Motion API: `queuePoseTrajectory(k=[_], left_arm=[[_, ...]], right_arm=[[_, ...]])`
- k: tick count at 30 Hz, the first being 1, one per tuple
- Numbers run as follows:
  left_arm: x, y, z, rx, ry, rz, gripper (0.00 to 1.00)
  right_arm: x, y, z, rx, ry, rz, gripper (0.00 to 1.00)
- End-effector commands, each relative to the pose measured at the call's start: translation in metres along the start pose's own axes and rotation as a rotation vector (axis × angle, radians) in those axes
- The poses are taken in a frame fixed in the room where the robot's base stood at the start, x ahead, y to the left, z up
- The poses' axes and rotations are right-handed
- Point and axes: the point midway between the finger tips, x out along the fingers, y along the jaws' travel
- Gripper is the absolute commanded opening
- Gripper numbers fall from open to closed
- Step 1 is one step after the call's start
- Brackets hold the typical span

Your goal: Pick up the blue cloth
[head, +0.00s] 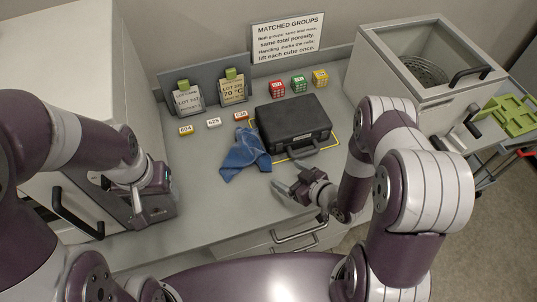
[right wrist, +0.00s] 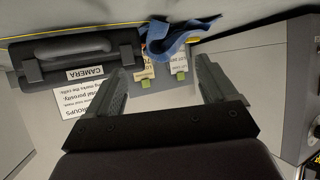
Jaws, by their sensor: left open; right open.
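The blue cloth (head: 245,155) lies crumpled on the grey bench, just left of the black case (head: 292,124), in the head view. In the right wrist view the cloth (right wrist: 178,36) shows beyond the fingertips, near the top. My right gripper (head: 284,190) is open and empty, apart from the cloth and to its lower right in the head view. Its two fingers (right wrist: 160,70) are spread in the right wrist view. My left gripper (head: 138,201) is at the left, beside a dark grey sloped unit. Its jaws are hard to make out.
Small number tags (head: 214,123) stand behind the cloth, with two labelled cards (head: 233,87) on a grey stand. Red, green and yellow lattice cubes (head: 298,84) sit behind the case. A lidded box (head: 425,65) stands at right. Bench in front of the cloth is clear.

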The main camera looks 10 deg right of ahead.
Motion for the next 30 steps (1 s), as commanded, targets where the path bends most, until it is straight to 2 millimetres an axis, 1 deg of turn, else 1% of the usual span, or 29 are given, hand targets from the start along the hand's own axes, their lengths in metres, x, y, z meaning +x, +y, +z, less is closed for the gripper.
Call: queuePoseTrajectory(k=[4,12,16,21,30], left_arm=[[0.014,0.0,0.002,0.0,-0.001,0.0,0.64],[0.045,0.0,0.006,0.0,-0.001,0.0,0.64],[0.055,0.0,0.007,0.0,-0.001,0.0,0.64],[0.06,0.0,0.007,0.0,0.0,0.0,0.64],[0.06,0.0,0.007,0.0,0.0,0.0,0.64]], right_arm=[[0.017,-0.002,0.004,-0.004,0.011,-0.006,0.85],[0.069,-0.001,0.005,-0.002,0.011,-0.003,0.85],[0.087,-0.001,0.003,0.0,0.009,-0.003,0.85],[0.098,-0.001,0.0,0.0,0.009,-0.002,0.85],[0.099,-0.001,-0.001,0.001,0.007,-0.001,0.85]])
